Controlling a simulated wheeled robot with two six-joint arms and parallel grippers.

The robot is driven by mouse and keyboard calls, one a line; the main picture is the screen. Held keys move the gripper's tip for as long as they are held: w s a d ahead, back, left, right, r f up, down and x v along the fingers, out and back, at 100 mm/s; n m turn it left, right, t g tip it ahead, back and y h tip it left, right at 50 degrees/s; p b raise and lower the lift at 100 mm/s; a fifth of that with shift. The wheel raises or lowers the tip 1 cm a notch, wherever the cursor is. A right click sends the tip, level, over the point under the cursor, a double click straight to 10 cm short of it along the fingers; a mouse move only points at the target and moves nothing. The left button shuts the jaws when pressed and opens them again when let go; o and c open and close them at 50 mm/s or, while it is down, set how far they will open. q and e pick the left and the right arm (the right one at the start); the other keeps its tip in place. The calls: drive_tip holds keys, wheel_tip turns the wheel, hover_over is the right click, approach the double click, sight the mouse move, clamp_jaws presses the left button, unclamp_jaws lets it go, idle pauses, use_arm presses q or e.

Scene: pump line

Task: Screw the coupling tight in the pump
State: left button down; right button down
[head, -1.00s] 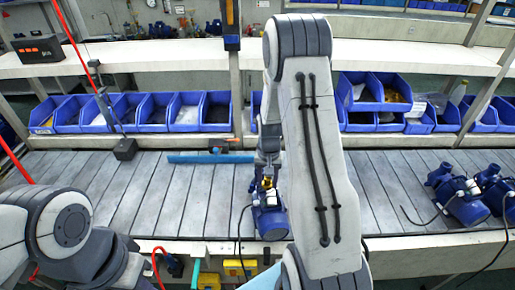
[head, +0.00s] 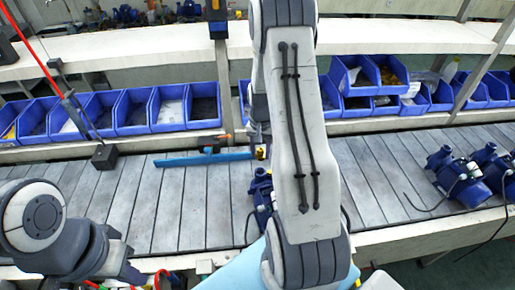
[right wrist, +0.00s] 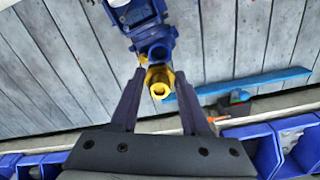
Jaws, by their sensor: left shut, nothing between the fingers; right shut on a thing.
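The blue pump (head: 262,190) stands on the slatted bench, partly hidden by my right arm in the head view. It also shows at the top of the right wrist view (right wrist: 146,22). The yellow coupling (right wrist: 160,82) is at the pump's round blue port (right wrist: 157,52); I cannot tell how deep it sits. It shows as a small yellow spot in the head view (head: 261,153). My right gripper (right wrist: 158,80) is shut on the coupling, one finger on each side. My left arm is at the lower left of the head view, its fingers out of sight.
More blue pumps (head: 462,178) with cables stand on the right of the bench. A blue bar (head: 195,159) lies behind the pump. Blue bins (head: 132,112) line the back under a shelf. The bench's left middle is clear.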

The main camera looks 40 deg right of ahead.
drive_tip(key=b, duration=0.4)
hover_over(260, 172)
drive_tip(key=shift+w+d+f, duration=0.1)
drive_tip(key=shift+w+f, duration=0.05)
drive_tip(key=shift+f, duration=2.65)
drive_tip(key=shift+f+b, duration=0.4)
drive_tip(key=shift+f, duration=0.05)
drive_tip(key=shift+f, duration=0.2)
drive_tip(key=shift+c, duration=1.5)
unclamp_jaws()
drive_tip(key=shift+r, duration=0.1)
